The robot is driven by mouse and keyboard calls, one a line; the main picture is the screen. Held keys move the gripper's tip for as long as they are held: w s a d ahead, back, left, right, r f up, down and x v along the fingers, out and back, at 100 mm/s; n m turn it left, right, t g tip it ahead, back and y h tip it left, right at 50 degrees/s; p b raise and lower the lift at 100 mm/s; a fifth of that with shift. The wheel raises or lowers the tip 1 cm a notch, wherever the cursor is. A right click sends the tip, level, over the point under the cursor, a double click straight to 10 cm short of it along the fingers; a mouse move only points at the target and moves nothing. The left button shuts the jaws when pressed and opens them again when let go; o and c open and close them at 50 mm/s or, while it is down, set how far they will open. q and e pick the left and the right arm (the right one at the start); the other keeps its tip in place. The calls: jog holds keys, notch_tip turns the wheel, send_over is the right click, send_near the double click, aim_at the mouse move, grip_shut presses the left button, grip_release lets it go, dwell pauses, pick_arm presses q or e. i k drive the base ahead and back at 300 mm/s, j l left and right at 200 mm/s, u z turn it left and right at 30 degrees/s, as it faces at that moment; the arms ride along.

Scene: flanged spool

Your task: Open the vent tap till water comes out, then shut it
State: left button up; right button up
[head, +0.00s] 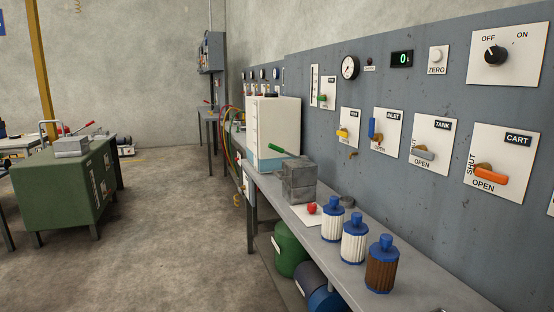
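A blue-grey wall panel (430,60) carries several lever taps on white plates. A yellow-handled tap (342,132) has a small label too small to read for certain; its handle lies roughly level. A small brass spout (353,154) sticks out just below its plate, and I see no water at it. A green-handled tap (323,98) sits farther along, its label also unclear. The blue inlet lever (373,129) stands upright. The grey tank lever (423,154) and orange cart lever (490,175) lie roughly level. Neither of my grippers is in view.
A bench (335,247) runs below the panel with filter cartridges (354,242), a grey block (299,182), a red ball-like object (311,208) and a white tank (273,130). A gauge (350,67) and display (402,59) are above. Floor at left is open before a green cabinet (65,190).

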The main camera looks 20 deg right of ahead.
aim_at(343, 133)
jog(key=i+z, duration=0.25)
jog(key=i, duration=0.5)
jog(key=i+j+z, duration=0.2)
jog(key=i, duration=0.6)
